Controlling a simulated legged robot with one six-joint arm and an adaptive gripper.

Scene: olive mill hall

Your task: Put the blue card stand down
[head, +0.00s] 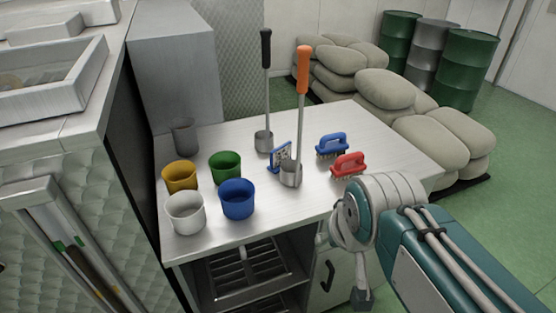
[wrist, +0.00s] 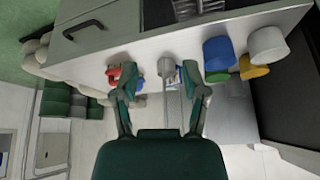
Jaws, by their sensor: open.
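The blue card stand (head: 280,157) stands on the light metal table (head: 385,135), close behind and left of the orange-handled ladle (head: 302,95). It shows a pale face with dark marks, and the ladle partly overlaps its right side. My gripper (wrist: 157,84) is open in the wrist view, with its two fingers spread and nothing between them touching. In the head view my arm's end is at the table's front right edge, apart from the card stand.
A black-handled ladle (head: 265,80) stands behind. Blue (head: 332,145) and red (head: 348,164) brushes lie right of the card stand. Blue (head: 237,199), green (head: 225,167), yellow (head: 180,177), white (head: 185,212) and grey (head: 184,137) cups stand left. The table's right end is clear.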

